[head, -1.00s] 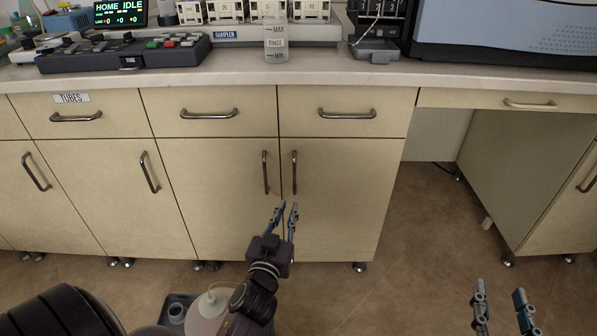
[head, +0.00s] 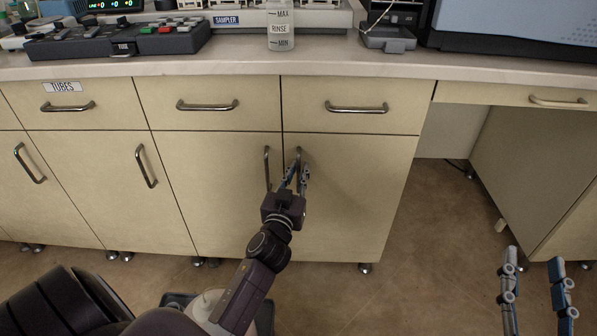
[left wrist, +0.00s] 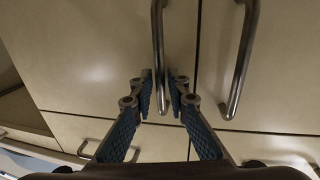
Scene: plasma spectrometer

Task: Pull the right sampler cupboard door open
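The right sampler cupboard door (head: 365,205) is a beige panel under the sampler, shut flush with the cabinet front. Its vertical metal handle (head: 298,156) is near its left edge, beside the left door's handle (head: 267,168). My left gripper (head: 297,170) is at the right door's handle with its fingers apart. In the left wrist view, which looks upside down, this handle (left wrist: 158,50) runs between the fingertips (left wrist: 161,78), with gaps visible beside it. The left door's handle (left wrist: 243,55) is clear of the fingers. My right gripper (head: 534,258) is open and empty at the lower right.
Drawers with horizontal handles (head: 357,108) run above the doors. A rinse bottle (head: 280,30) stands at the counter edge above. The floor (head: 420,230) right of the cupboard is open, up to another cabinet (head: 535,165).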

